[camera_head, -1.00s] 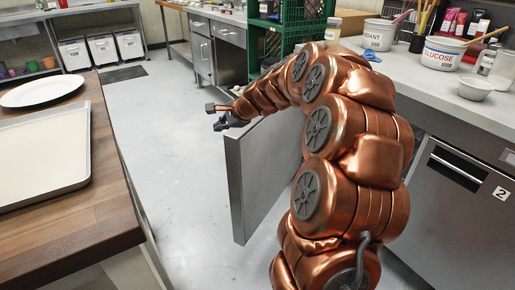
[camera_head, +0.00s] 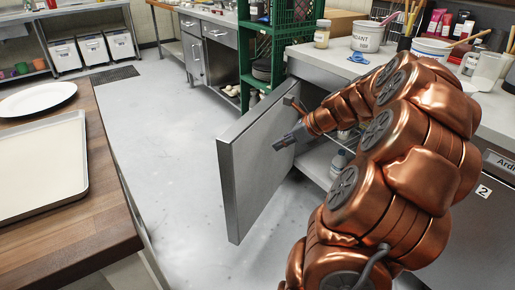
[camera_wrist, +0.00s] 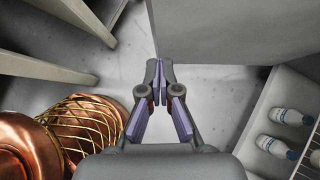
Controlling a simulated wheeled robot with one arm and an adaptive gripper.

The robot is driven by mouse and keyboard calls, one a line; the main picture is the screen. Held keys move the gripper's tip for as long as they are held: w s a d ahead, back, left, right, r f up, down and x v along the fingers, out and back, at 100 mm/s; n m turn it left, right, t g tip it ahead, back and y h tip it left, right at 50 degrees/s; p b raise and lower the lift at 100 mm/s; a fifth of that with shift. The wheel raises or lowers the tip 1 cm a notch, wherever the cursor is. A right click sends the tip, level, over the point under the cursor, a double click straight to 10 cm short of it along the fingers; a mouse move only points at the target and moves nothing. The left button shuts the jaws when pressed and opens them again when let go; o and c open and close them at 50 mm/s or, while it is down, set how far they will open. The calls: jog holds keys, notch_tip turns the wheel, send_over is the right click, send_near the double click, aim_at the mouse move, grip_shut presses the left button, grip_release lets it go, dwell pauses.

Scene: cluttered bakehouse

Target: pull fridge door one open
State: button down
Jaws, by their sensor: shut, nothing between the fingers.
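The fridge door (camera_head: 245,165) stands wide open, swung out from the counter into the aisle. Its grey panel also fills the top of the wrist view (camera_wrist: 235,30). Behind it the open fridge compartment shows shelves and a white bottle (camera_head: 338,162); several bottles lie in view at the right of the wrist view (camera_wrist: 275,145).
A wooden worktop (camera_head: 75,215) with a tray (camera_head: 60,200) and a plate (camera_head: 38,98) stands at the left. A green crate stack (camera_head: 262,60) stands behind the door. A closed unit marked 2 (camera_head: 470,215) is at the right. The floor (camera_head: 165,170) between is clear.

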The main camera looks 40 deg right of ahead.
jog(key=w+r+b+x, duration=0.1)
jog(key=x, duration=0.5)
jog(key=w+r+b+x, duration=0.1)
jog(key=b+x, duration=0.1)
jog(key=x, duration=0.4)
jog(key=shift+w+a+f, duration=0.2)
jog(key=shift+a+f, duration=0.05)
jog(key=shift+a, duration=0.2)
